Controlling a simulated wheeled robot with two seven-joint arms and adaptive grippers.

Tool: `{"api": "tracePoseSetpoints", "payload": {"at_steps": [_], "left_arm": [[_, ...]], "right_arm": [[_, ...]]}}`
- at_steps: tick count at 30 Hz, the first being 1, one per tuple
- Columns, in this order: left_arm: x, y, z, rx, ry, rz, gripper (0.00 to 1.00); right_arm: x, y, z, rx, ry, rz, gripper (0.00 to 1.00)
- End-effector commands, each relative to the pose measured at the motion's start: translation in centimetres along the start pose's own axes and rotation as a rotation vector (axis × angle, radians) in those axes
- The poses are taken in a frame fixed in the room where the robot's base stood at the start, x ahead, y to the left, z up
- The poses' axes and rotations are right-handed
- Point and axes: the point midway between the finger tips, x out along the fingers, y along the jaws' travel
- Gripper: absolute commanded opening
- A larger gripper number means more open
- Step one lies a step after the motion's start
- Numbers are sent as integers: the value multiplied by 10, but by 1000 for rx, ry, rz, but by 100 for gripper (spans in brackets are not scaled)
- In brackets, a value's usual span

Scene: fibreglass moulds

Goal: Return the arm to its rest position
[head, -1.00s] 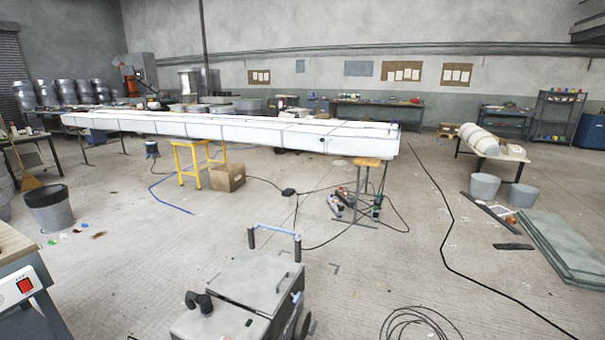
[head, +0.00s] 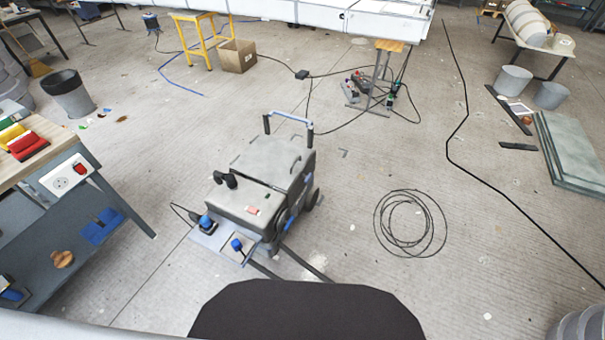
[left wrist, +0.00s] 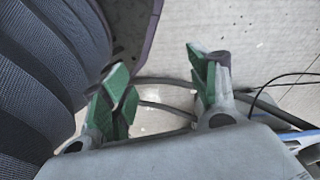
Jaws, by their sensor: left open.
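My left gripper (left wrist: 160,95) shows in the left wrist view, with its two green-padded fingers spread apart. Nothing is between the fingers; only the pale floor and dark cables show behind them. A dark ribbed surface fills the left of that view, close to the left finger. Neither gripper shows in the head view, and my right gripper is in no view.
A grey wheeled machine (head: 262,175) stands on the floor ahead. A workbench (head: 35,150) is at the left, and a coiled black cable (head: 411,222) lies right of the machine. Grey sheets (head: 570,150) lie at the right. Open floor lies between them.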

Motion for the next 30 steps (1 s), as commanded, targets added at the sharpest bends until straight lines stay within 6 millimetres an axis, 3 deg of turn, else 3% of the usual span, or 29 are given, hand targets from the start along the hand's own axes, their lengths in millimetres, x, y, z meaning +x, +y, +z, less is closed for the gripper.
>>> {"api": "tracePoseSetpoints", "payload": {"at_steps": [30], "left_arm": [[-64,-18,97,29,-101,-36,60]], "right_arm": [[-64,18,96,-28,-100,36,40]]}}
